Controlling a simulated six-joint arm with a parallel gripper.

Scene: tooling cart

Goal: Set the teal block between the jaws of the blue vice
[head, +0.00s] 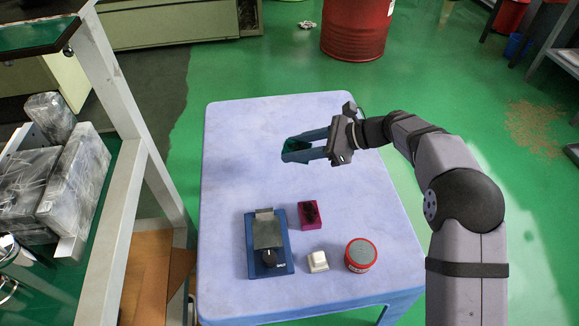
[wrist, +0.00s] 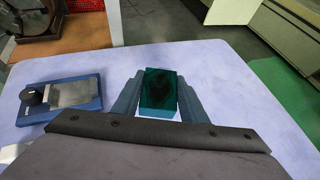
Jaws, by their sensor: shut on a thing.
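My gripper (head: 299,149) is shut on the teal block (wrist: 158,92), which sits between the two blue-grey fingers in the wrist view. In the head view the block is dark and mostly hidden by the fingers. The gripper holds it above the far middle part of the table. The blue vice (head: 284,267) stands near the table's front left, with a grey metal top and a black knob. In the wrist view the vice (wrist: 92,101) is to the left, well apart from the block. The gap between its jaws cannot be made out.
On the pale blue table (head: 240,130), a magenta box (head: 318,236) with a dark top lies right of the vice. The table's far left is clear.

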